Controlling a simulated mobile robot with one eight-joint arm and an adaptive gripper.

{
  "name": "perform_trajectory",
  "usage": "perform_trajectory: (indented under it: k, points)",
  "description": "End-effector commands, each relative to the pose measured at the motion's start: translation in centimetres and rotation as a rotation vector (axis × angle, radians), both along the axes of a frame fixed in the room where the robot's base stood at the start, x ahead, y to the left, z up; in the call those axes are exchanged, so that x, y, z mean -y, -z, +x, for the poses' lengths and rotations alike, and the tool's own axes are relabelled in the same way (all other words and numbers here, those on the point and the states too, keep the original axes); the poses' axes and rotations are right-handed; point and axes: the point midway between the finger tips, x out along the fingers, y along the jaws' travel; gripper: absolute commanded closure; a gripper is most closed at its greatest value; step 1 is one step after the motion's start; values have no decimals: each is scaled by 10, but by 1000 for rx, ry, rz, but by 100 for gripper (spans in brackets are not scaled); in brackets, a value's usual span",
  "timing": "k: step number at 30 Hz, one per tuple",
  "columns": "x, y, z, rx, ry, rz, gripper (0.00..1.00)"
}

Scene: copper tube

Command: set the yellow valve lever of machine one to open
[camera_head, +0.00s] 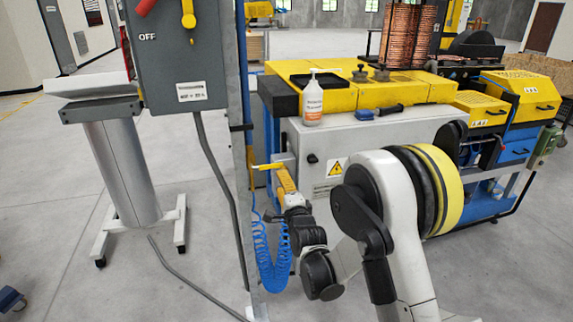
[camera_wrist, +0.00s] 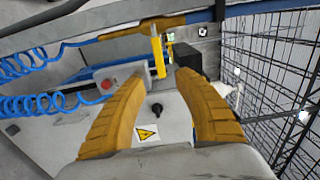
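The yellow valve lever (camera_head: 267,166) sticks out sideways by the grey post, near the left end of the machine. In the wrist view the lever (camera_wrist: 158,57) is a narrow yellow bar just beyond the fingertips, in line with the gap between them. My gripper (camera_head: 281,168) has orange-yellow fingers and is close to the lever on its right. In the wrist view my gripper (camera_wrist: 162,78) is open, with nothing held between its fingers. I cannot tell whether a finger touches the lever. The lever's valve body is mostly hidden.
A blue coiled hose (camera_head: 268,250) hangs below the lever, close to my arm. The grey OFF switch box (camera_head: 180,55) stands left of the post. The machine's grey cabinet (camera_head: 310,140) is behind my gripper. A bottle (camera_head: 313,100) stands on top. Open floor lies at left.

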Motion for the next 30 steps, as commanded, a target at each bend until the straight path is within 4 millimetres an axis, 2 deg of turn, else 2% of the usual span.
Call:
perform_trajectory:
  k: [5, 12, 18, 23, 30]
  points:
    - [-6, 3, 19, 2, -1, 5, 62]
    - [-19, 4, 66, 0, 0, 3, 62]
    - [-27, 3, 94, 0, 0, 2, 62]
    - [-30, 1, 102, 0, 0, 2, 62]
    - [-30, 0, 103, 0, 0, 2, 62]
